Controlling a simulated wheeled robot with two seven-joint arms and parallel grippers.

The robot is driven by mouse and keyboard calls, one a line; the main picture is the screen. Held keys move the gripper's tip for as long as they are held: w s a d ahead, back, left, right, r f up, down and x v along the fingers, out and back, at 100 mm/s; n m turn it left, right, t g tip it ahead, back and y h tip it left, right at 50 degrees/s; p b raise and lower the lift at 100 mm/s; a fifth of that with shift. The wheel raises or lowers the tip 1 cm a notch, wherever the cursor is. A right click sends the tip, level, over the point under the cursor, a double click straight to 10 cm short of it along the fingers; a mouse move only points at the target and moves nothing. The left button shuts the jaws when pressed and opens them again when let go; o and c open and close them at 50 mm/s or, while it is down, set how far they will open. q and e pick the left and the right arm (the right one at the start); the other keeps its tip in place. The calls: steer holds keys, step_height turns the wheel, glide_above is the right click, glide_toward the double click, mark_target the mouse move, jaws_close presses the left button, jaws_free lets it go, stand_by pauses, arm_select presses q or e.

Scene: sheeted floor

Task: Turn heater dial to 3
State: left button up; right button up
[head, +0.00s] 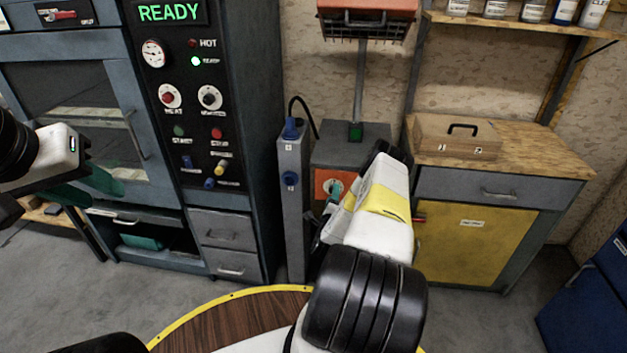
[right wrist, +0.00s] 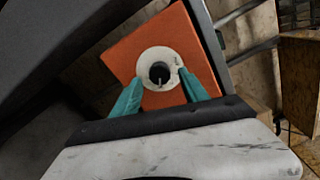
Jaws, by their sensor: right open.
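The heater has a grey base (head: 352,140) with an orange panel (head: 322,180), and a pole rises from it to a red-orange head (head: 367,10). The dial, a black knob (right wrist: 159,74) on a white disc, sits in the panel's middle. My right gripper (right wrist: 160,86) is open, its teal fingertips on either side of the white disc. I cannot tell whether they touch it. In the head view my right arm hides much of the panel. The dial's numbers are too small to read. My left gripper (head: 88,188) looks open and empty in front of the oven cabinet.
The tall oven cabinet (head: 235,120) with its own knobs and a READY display stands left. A grey post (head: 292,215) with a blue knob is close beside the heater. On the right, a workbench (head: 545,150) carries a wooden box (head: 455,138). A round wooden top (head: 230,322) lies in front.

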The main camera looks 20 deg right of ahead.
steer(key=v, duration=0.6)
steer(key=shift+s, duration=0.25)
steer(key=shift+a, duration=0.15)
